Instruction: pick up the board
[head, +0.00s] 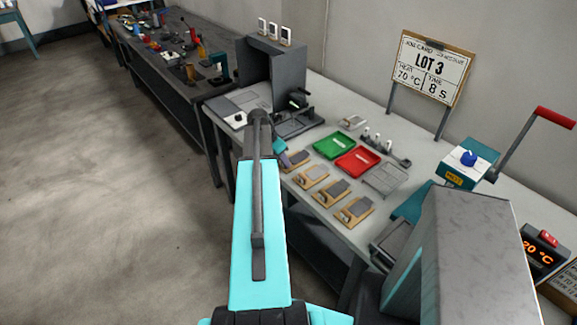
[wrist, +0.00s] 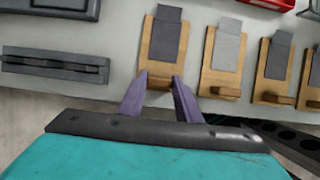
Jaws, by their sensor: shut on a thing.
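Several wooden boards, each with a grey sheet on it and a small wooden block at its near end, lie in a row on the bench. The board (wrist: 150,57) at the left end of the row is in front of my gripper (wrist: 160,82) in the wrist view. My two purple fingers are shut on the block at its near end. In the head view this board (head: 297,160) is the farthest of the row, and my gripper (head: 283,157) is at its left edge, partly hidden by my arm. The board appears to rest on the bench.
A second board (wrist: 224,56) lies close on the right. A green tray (head: 333,146), a red tray (head: 357,160) and a wire rack (head: 386,179) lie behind the boards. A lot sign (head: 431,70) stands at the back. A dark grey fixture (wrist: 54,65) lies to the left.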

